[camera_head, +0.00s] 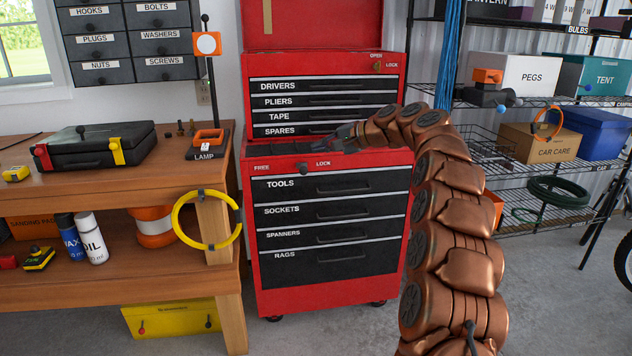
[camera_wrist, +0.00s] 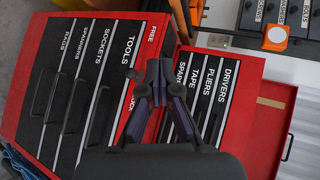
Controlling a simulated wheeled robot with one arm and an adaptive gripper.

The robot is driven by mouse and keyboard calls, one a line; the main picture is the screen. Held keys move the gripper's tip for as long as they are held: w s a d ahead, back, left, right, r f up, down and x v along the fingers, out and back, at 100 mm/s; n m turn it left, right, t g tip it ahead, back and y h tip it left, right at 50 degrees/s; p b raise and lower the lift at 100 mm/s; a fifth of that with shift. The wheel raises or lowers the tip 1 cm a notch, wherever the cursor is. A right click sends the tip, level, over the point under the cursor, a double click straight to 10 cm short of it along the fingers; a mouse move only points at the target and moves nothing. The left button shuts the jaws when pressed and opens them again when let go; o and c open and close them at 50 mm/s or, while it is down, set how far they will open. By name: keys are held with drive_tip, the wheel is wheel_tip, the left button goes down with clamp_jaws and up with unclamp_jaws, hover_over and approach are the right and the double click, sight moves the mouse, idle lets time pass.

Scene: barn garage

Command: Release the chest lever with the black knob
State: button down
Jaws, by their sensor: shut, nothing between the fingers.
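The red lower chest (camera_head: 250,215) has a lever strip along its top front edge, marked FREE at the left and LOCK at the right. A small black knob (camera_head: 302,165) sits between these marks, nearer LOCK in the head view. The knob also shows in the wrist view (camera_wrist: 131,74), just left of my fingertips. My gripper (camera_wrist: 158,66) is shut and empty, with its fingers close together over the chest's top edge. It looks apart from the knob, but the exact gap is hard to judge. In the head view my gripper (camera_head: 342,133) comes in from the right, above the lower chest.
The upper chest (camera_head: 247,95) stands behind, with its lid raised and its own OPEN/LOCK knob (camera_head: 377,66). A workbench (camera_head: 130,193) with a lamp switch stand (camera_head: 207,152) is at the left. A wire shelf (camera_head: 490,150) with boxes is at the right.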

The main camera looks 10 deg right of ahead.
drive_tip(key=w+d+f+t+b, duration=0.2)
drive_tip(key=w+d+f+b, duration=0.2)
drive_tip(key=d+f+b, duration=0.1)
drive_tip(key=w+d+f+m+t+b, duration=0.1)
drive_tip(key=w+d+f+t+b, duration=0.2)
drive_tip(key=f, duration=0.4)
drive_tip(key=w+d+b, duration=0.1)
drive_tip(key=d+b, duration=0.1)
drive_tip(key=shift+d+f+h, duration=0.3)
drive_tip(key=shift+d+h, duration=0.1)
